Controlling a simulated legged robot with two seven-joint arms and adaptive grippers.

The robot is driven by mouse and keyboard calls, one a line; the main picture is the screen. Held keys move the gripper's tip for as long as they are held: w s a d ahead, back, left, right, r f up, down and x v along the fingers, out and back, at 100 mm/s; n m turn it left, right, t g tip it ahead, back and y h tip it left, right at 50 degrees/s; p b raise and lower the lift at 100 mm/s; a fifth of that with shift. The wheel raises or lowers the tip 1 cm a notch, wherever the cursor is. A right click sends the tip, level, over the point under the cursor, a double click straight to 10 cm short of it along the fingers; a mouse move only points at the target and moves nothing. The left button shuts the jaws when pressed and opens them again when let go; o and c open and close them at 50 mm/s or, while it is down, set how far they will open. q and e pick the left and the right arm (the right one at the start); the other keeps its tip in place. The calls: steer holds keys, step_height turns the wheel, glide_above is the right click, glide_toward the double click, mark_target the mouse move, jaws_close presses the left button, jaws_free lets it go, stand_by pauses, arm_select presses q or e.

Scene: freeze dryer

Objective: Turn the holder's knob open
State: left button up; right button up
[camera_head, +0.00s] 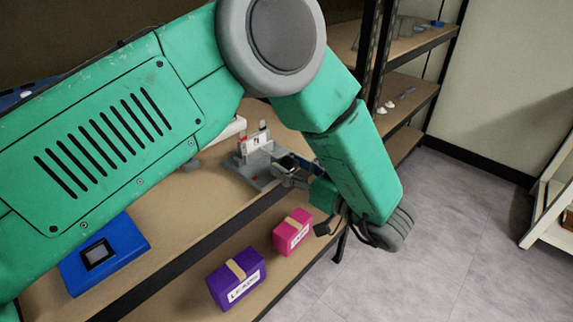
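The holder (262,181) is a small grey stand with upright parts, a white labelled piece and small red marks. It sits near the front edge of the wooden tabletop. My green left arm reaches across the view from the left and bends down in front of the bench. My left gripper (286,172) is at the holder's right side, close to it or touching it; I cannot tell which. Its fingers are small, dark and partly merged with the holder, so their opening is unclear. I cannot make out the knob clearly. My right gripper is out of view.
A blue device (125,247) with a dark screen lies at the lower left. A purple box (222,288) and a pink box (284,240) sit on the shelf below. A shelf rack (408,103) stands behind. Grey floor (455,240) at right is clear.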

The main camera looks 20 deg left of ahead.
arm_select(q)
steer(key=shift+d, duration=0.45)
steer(key=c, duration=0.5)
steer(key=shift+d+r, duration=0.15)
steer(key=shift+d, duration=0.1)
jaws_close()
steer(key=shift+a, duration=0.5)
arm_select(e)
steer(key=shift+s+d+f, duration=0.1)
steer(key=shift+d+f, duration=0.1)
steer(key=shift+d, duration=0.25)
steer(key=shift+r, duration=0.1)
arm_select(q)
steer(key=shift+n+p, duration=1)
steer(key=shift+n, duration=0.5)
steer(key=shift+n+p, duration=0.75)
steer(key=shift+n, duration=1.15)
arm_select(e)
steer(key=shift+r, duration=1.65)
arm_select(q)
steer(key=shift+w, duration=0.1)
